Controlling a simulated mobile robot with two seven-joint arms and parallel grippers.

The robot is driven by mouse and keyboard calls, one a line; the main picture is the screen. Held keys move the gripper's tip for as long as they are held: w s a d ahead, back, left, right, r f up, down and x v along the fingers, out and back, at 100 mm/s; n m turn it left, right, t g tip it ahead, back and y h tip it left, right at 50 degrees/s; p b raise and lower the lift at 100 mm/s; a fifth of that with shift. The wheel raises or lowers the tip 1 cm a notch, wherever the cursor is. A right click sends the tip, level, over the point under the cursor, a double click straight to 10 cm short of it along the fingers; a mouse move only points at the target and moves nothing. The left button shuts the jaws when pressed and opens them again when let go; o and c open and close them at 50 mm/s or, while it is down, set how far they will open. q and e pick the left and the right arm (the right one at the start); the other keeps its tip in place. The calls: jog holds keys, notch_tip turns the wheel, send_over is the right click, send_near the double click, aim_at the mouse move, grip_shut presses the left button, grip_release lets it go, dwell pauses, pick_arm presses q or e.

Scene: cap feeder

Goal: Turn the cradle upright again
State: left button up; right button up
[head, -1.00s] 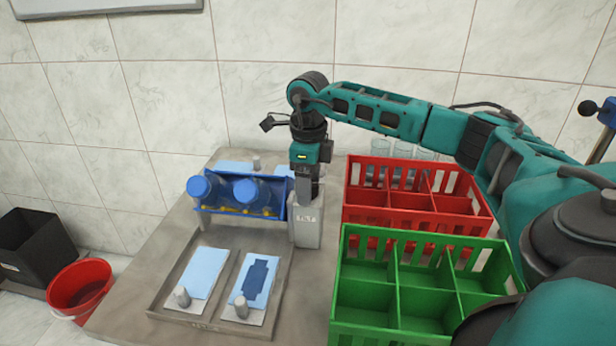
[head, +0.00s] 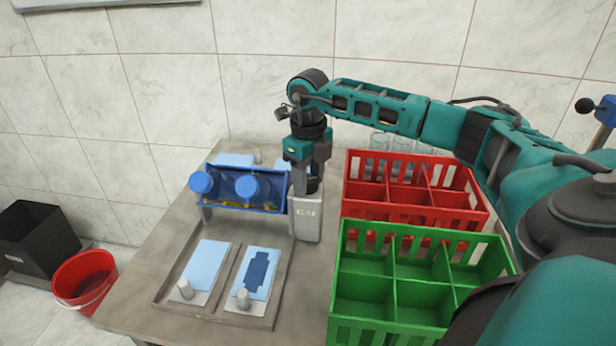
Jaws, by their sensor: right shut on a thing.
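The blue cradle (head: 273,196) hangs between its supports at the back left of the table. It is tilted, with its open side and the blue caps (head: 246,186) of the clear bottles in it facing forward. Yellow bits show along its lower edge. A grey labelled post (head: 306,222) stands at its right end. My right gripper (head: 304,184) points down at that right end, just above the post. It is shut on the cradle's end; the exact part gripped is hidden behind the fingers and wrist. My left gripper is not in view.
A grey tray (head: 229,272) with light-blue cards and small metal pegs lies in front of the cradle. A red crate (head: 350,190) and a green crate (head: 345,268) stand to the right, with glasses behind. A red bucket (head: 84,283) and black bin (head: 37,243) stand on the floor, left.

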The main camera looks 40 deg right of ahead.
jog(key=c, duration=0.3)
jog(key=n, duration=0.4)
jog(key=shift+n, duration=0.4)
jog(key=n, duration=0.5)
jog(key=o, duration=1)
